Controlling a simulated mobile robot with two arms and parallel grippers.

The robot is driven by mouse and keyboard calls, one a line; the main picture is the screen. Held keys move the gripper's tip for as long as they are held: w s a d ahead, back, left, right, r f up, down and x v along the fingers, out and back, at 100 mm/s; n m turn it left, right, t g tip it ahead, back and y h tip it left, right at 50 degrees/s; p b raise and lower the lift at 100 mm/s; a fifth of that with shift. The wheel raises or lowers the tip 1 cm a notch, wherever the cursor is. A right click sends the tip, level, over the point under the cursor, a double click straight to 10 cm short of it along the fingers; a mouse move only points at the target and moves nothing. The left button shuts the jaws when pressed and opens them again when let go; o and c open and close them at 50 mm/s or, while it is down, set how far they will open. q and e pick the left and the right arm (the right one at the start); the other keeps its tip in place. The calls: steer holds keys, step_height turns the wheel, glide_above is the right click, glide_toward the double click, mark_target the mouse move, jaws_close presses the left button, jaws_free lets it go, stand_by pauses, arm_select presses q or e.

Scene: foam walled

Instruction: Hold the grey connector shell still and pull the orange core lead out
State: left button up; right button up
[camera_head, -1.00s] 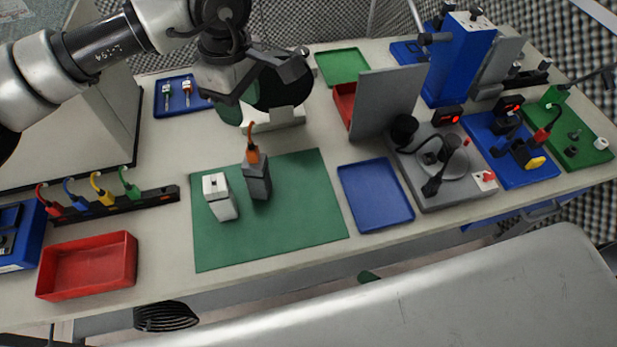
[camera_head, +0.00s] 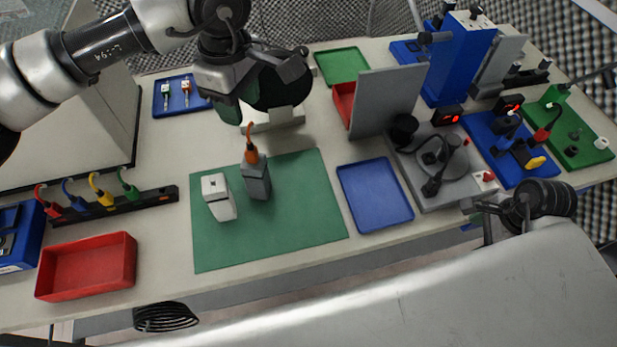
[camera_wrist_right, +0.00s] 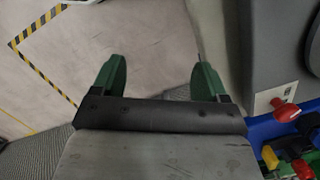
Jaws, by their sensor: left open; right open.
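The grey connector shell (camera_head: 256,182) stands upright on the green mat (camera_head: 300,215) in the head view. The orange core lead (camera_head: 251,156) sits in its top, with its cable curving upward. My left gripper (camera_head: 245,97) is open and empty, above and behind the shell, apart from it. My right gripper (camera_head: 484,216) is at the table's front edge on the right, far from the shell. In the right wrist view the right gripper (camera_wrist_right: 162,72) is open, with nothing between its green fingers and floor below.
A light grey block (camera_head: 218,196) stands left of the shell. A blue tray (camera_head: 376,196) lies right of the mat, and a red tray (camera_head: 88,267) at front left. A rack (camera_head: 115,205) of coloured leads is left. A grey upright panel (camera_head: 386,101) stands behind the blue tray.

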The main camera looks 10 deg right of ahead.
mark_target(266, 176)
steer(key=w+d+r+m+t+h, duration=0.2)
steer(key=w+d+r+t, duration=0.15)
steer(key=d+r, duration=0.2)
steer(key=w+a+r+n+t+y, duration=0.2)
steer(key=w+a+r+t, duration=0.25)
steer(key=w+a, duration=0.3)
steer(key=w+a+r+n+t+y, duration=0.1)
steer(key=w+a+r+t+y, duration=0.25)
steer(key=w+a+r, duration=0.35)
steer(key=w+a+f+n+y, duration=0.15)
steer(key=a+y, duration=0.25)
steer(key=a, duration=0.5)
steer(key=w+a+f+m+y, duration=0.1)
steer(key=w+a+y, duration=0.3)
steer(key=a, duration=0.5)
steer(key=s+a+f+g+y, duration=0.1)
steer(key=f, duration=0.2)
steer(key=s+a+f+g+y, duration=0.1)
steer(key=a+f+g, duration=0.1)
steer(key=f, duration=0.2)
steer(key=s+a+f+g+y, duration=0.1)
steer(key=s+f+g, duration=0.1)
steer(key=f, duration=0.1)
steer(key=shift+s+a+f+g, duration=0.1)
steer(key=shift+a+f+g, duration=0.15)
steer(key=x, duration=1)
steer(key=shift+a, duration=0.4)
